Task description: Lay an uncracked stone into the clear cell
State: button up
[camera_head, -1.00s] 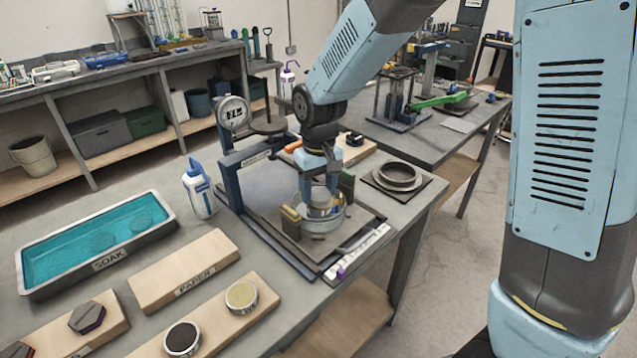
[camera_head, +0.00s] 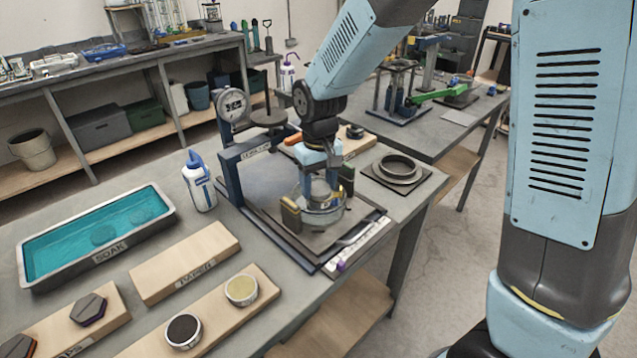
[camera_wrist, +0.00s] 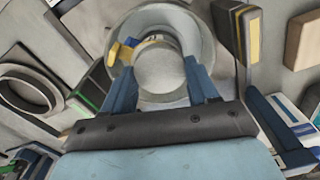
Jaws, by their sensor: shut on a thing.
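My gripper (camera_head: 320,188) points down over the clear cell (camera_head: 322,216), a round see-through ring on the platform of the blue frame. In the wrist view my gripper (camera_wrist: 165,75) is shut on a round grey disc-topped piece (camera_wrist: 160,68). The piece shows inside the outline of the cell's round rim (camera_wrist: 190,20); whether it touches the bottom I cannot tell. A pale round stone (camera_head: 241,289) and a dark round one (camera_head: 184,331) sit in holders on a wooden board. Two faint discs lie under water in the SOAK tray (camera_head: 60,284). I cannot make out any cracks.
Blocks with yellow faces (camera_head: 290,214) and green faces (camera_wrist: 100,85) flank the cell. A blank PAPER board (camera_head: 190,258), a squeeze bottle (camera_head: 198,185) and a dark ring on a plate (camera_head: 398,168) stand around. Hexagonal dark pieces (camera_head: 88,309) lie at the lower left.

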jog(key=shift+f, duration=0.1)
dwell(0.3)
jog(key=o, duration=1.2)
jog(key=shift+o, duration=0.2)
notch_tip(320, 180, up, 13)
jog(key=s+d+r+m+t, duration=0.1)
jog(key=s+d+r+m, duration=0.2)
jog(key=d, duration=0.6)
jog(key=s+d+r+m+t, duration=0.1)
jog(key=s+d+r+t, duration=0.15)
jog(key=d+r, duration=0.4)
jog(key=s+d+f+m+t, duration=0.1)
jog(key=s+d+m+t, duration=0.1)
jog(key=s+d, duration=0.8)
jog(key=shift+s+d+f+m, duration=0.25)
jog(key=shift+d+m, duration=0.15)
jog(key=shift+d, duration=0.65)
